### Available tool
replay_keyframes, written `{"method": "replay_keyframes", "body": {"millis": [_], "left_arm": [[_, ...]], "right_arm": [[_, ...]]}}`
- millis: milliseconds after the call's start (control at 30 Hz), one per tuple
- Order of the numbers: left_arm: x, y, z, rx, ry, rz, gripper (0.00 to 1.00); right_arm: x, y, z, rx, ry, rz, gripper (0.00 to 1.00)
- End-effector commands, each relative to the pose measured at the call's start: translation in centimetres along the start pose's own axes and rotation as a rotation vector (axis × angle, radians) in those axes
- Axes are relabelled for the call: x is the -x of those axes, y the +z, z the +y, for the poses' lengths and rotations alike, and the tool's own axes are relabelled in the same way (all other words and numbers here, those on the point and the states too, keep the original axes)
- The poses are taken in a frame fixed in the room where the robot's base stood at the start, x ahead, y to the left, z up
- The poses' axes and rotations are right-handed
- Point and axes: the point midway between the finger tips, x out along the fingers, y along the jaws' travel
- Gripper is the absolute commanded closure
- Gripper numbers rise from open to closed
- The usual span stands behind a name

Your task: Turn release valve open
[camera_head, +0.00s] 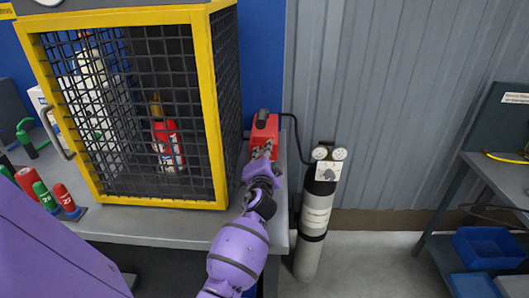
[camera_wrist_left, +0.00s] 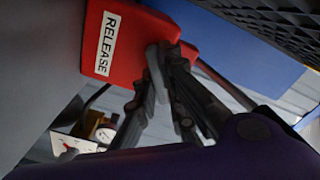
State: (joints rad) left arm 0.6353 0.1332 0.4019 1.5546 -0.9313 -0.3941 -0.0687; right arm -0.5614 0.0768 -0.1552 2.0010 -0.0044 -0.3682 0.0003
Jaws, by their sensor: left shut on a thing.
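The release valve is a red box (camera_head: 265,132) at the right end of the bench, beside the yellow-framed cage. In the left wrist view the red box (camera_wrist_left: 120,30) carries a white label reading RELEASE. My left gripper (camera_head: 262,154) is at the near face of this box. In the left wrist view my left gripper (camera_wrist_left: 165,60) is shut on a grey lever at the box's lower edge; the fingers hide much of the lever, so its exact angle is hard to tell. My right gripper is not in view.
A grey gas cylinder (camera_head: 315,225) with two gauges stands right of the bench, joined by a black hose (camera_head: 299,138). Floor to its right is clear.

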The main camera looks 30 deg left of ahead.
Motion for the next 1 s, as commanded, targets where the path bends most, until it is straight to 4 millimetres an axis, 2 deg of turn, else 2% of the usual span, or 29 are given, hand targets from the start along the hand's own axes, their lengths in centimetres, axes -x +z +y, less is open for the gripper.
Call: {"method": "replay_keyframes", "body": {"millis": [133, 300, 400, 700, 733, 867, 1000], "left_arm": [[0.0, 0.1, 0.2, 0.056, 0.000, -0.001, 1.00], [0.1, 0.2, 0.2, 0.300, 0.002, -0.003, 1.00], [0.1, 0.1, -0.1, 0.400, 0.001, -0.001, 1.00], [0.0, 0.1, -0.2, 0.424, 0.001, -0.001, 1.00], [0.0, 0.1, -0.2, 0.424, 0.001, -0.001, 0.89], [0.0, 0.1, -0.2, 0.423, 0.000, -0.001, 0.72], [0.0, 0.1, -0.3, 0.422, 0.000, 0.000, 0.72]], "right_arm": [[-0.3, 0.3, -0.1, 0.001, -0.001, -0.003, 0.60], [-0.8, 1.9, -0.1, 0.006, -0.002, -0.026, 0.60], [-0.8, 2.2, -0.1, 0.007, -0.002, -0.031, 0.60], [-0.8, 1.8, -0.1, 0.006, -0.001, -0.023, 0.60], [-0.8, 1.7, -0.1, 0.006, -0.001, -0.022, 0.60], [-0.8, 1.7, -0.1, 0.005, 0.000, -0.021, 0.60], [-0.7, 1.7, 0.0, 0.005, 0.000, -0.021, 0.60]]}}
